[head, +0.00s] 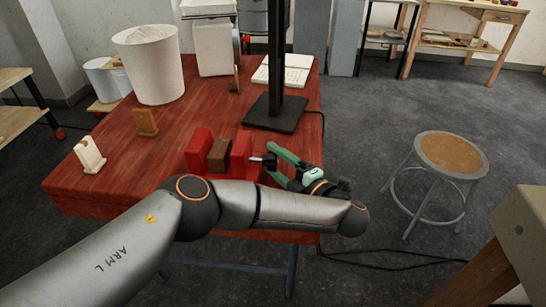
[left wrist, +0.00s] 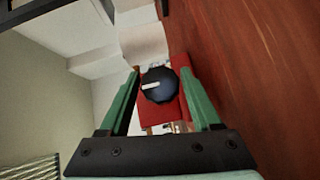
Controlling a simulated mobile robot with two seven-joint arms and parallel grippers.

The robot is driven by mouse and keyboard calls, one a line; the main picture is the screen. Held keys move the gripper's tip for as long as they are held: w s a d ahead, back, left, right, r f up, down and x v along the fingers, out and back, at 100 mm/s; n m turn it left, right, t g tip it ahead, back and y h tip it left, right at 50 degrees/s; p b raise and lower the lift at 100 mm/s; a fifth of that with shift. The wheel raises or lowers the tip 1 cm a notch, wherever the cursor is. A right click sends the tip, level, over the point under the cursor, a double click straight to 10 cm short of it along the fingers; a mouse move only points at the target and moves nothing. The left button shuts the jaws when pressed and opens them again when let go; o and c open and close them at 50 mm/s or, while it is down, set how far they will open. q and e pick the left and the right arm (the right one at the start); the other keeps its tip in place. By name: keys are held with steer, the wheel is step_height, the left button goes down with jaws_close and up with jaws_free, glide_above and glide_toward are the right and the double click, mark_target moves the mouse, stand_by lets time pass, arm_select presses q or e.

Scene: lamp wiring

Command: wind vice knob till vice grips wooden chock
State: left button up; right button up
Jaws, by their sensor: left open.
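The red vice (head: 243,152) stands near the front edge of the red table. The brown wooden chock (head: 218,155) sits between its two red jaws; I cannot tell whether both jaws touch it. The dark vice knob (head: 269,160) sticks out on the vice's right side. In the left wrist view the knob (left wrist: 160,90) is round and black with a white mark pointing left. My left gripper (head: 272,162) has green fingers, open on either side of the knob, with visible gaps. My left forearm hides the vice's lower front. My right gripper is not in view.
A black post on a square base (head: 274,114) stands just behind the vice. A brown wooden stand (head: 145,122) and a pale stand (head: 89,155) are at the table's left. A white bucket (head: 150,70) is at the back left. A stool (head: 452,155) stands on the floor at right.

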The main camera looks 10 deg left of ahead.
arm_select(q)
jaws_close()
steer(key=shift+r, duration=0.1)
stand_by(0.4)
steer(key=shift+r+m+g+h, duration=0.1)
steer(key=shift+m+g+h, duration=0.3)
steer(key=shift+m+g, duration=0.25)
steer(key=m+g+h, duration=0.1)
steer(key=m+g, duration=0.1)
steer(key=shift+g, duration=0.35)
steer(key=shift+w+m, duration=0.1)
steer(key=shift+m, duration=0.15)
steer(key=shift+g, duration=0.3)
